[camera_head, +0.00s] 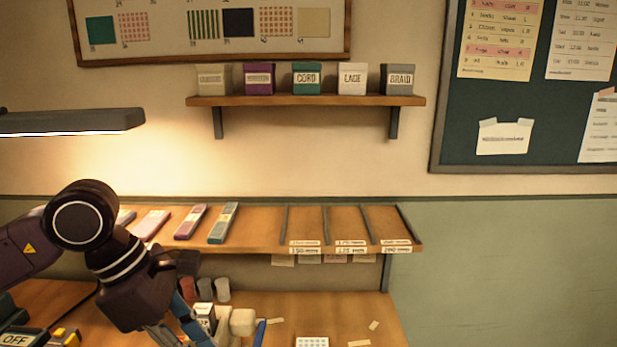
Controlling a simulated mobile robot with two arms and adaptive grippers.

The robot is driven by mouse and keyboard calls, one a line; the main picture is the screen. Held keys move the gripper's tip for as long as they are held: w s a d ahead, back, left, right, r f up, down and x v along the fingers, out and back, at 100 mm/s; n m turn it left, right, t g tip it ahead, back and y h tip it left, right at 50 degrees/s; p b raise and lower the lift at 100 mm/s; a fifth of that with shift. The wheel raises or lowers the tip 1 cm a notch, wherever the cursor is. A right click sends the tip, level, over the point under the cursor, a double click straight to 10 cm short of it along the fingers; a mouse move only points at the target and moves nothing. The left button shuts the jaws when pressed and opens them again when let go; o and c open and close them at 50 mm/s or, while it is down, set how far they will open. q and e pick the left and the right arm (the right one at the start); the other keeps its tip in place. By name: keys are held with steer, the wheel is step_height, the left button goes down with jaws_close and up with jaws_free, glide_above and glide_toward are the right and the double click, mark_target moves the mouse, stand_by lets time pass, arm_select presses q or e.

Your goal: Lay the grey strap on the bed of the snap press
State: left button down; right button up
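My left arm comes in from the left and bends down over the bench. Its gripper (172,336) is at the bottom edge and partly cut off, so its fingertips and anything between them cannot be made out. My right gripper is not in view. I cannot pick out a grey strap for certain. Another is mostly hidden behind my arm. I cannot identify the snap press in this view.
The sloped shelf (262,238) has empty slots at right. Below, the bench (350,312) holds spools (205,289), a small white box (205,316) and a rounded cream object (242,321). A lamp (75,121) hangs at left.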

arm_select(q)
steer(key=s+a+f+m+g+y, duration=0.1)
steer(key=f+m, duration=0.4)
steer(key=m, duration=0.5)
steer(key=s+a+f+m+g+y, duration=0.2)
steer(key=s+f+m+g+y, duration=0.1)
steer(key=m, duration=0.6)
steer(key=shift+s+a+f+m+g, duration=0.2)
steer(key=shift+s+f+m+g, duration=0.3)
steer(key=shift+s+f, duration=1)
steer(key=shift+w+f, duration=0.2)
steer(key=shift+w, duration=0.05)
steer(key=shift+a, duration=0.15)
